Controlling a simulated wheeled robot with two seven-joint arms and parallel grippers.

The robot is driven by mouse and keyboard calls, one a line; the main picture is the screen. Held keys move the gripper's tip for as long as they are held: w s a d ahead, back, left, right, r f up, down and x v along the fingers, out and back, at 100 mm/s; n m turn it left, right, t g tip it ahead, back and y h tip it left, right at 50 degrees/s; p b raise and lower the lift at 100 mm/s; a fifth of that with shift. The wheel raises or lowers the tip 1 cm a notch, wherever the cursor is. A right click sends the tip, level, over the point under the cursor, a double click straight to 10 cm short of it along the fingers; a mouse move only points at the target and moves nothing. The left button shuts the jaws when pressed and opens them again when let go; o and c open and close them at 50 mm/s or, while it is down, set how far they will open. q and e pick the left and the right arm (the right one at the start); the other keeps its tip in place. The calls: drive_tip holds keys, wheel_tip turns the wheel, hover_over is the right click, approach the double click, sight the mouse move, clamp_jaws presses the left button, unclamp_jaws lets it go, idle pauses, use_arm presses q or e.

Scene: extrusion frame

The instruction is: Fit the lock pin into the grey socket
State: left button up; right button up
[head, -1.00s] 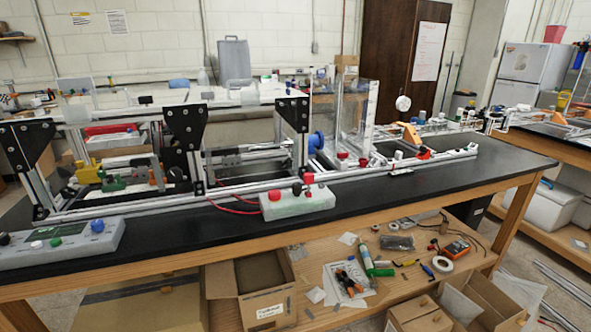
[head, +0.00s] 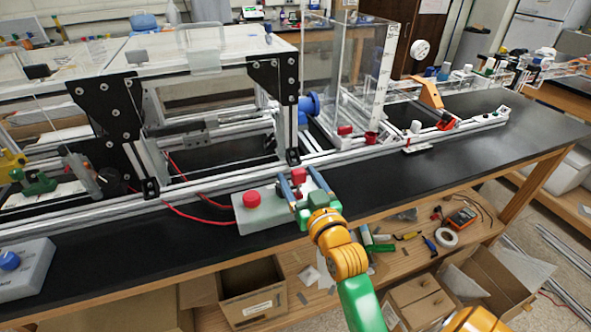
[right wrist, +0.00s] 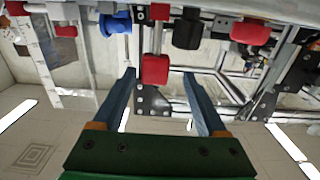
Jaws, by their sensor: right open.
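A red-headed pin (head: 298,175) on a stem, which looks like the lock pin, stands upright at the right end of a pale grey box (head: 262,214). My right gripper (head: 300,185) is open at this pin. In the right wrist view the red head (right wrist: 155,68) shows between the two blue fingers (right wrist: 160,80), with gaps on both sides; whether it lies at fingertip depth I cannot tell. I cannot pick out the grey socket for certain. My left gripper is not in view.
A red button (head: 251,197) sits on the same box, left of the gripper. Aluminium rails with black corner plates (head: 273,80) stand close behind. A blue spool (head: 309,105) and a clear panel (head: 345,70) are beyond. The black bench top (head: 440,170) is clear at the right.

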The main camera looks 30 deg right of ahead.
sight(297, 169)
drive_tip(key=shift+w+d+r+p, duration=0.3)
drive_tip(key=shift+w+r, duration=0.05)
drive_tip(key=shift+w, duration=0.2)
drive_tip(key=shift+w+d+r+p, duration=0.25)
drive_tip(key=shift+w+r, duration=0.05)
drive_tip(key=shift+w, duration=0.25)
drive_tip(key=shift+w+d+f, duration=0.2)
drive_tip(key=shift+w+f, duration=0.05)
drive_tip(key=shift+w, duration=0.4)
drive_tip(key=shift+w+d+f, duration=0.15)
drive_tip(key=shift+w+f, duration=0.05)
drive_tip(key=shift+w, duration=0.4)
drive_tip(key=shift+w+d+f, duration=0.1)
drive_tip(key=shift+w, duration=0.05)
drive_tip(key=shift+s, duration=0.25)
drive_tip(key=c, duration=0.6)
clamp_jaws()
